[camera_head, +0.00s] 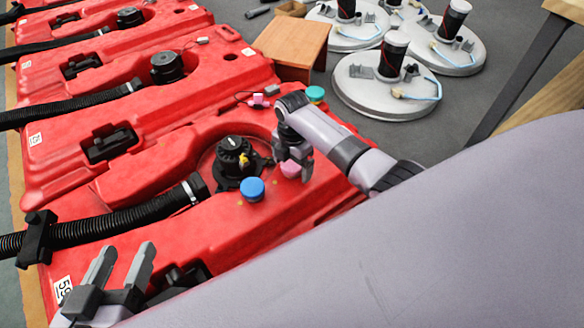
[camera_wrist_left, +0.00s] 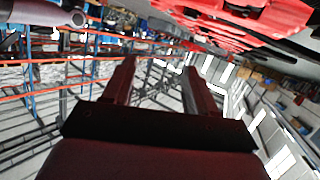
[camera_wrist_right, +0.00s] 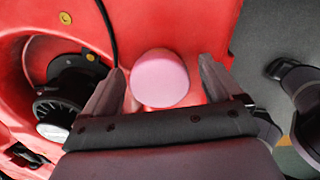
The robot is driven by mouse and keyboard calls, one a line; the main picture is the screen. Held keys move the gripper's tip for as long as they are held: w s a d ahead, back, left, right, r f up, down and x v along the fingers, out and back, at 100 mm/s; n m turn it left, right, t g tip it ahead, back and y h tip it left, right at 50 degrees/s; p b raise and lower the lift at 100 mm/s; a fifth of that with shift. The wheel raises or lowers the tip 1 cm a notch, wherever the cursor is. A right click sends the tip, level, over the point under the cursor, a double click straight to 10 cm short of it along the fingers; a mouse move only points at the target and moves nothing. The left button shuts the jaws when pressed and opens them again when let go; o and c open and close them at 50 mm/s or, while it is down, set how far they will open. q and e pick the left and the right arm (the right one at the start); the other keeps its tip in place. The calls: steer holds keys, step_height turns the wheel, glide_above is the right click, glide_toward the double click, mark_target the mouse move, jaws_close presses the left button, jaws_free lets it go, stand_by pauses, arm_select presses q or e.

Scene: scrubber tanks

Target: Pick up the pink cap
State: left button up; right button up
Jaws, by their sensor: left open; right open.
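The pink cap (camera_head: 291,170) sits on the nearest red tank (camera_head: 225,245), right of the blue cap (camera_head: 252,189) and the black fitting. In the right wrist view the pink cap (camera_wrist_right: 160,78) shows as a round disc between the two fingers. My right gripper (camera_head: 293,175) is open, with its fingers on either side of the cap; the frames do not show whether they touch it. In the head view the gripper partly hides the cap. My left gripper (camera_head: 125,262) is open and empty at the lower left, apart from the caps.
A black fitting (camera_head: 236,160) stands left of the pink cap. A black ribbed hose (camera_head: 120,225) crosses the tank. A wooden box (camera_head: 291,45) and white round bases (camera_head: 385,95) stand behind.

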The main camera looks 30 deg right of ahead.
steer(key=c, duration=1.1)
steer(key=shift+r, duration=0.1)
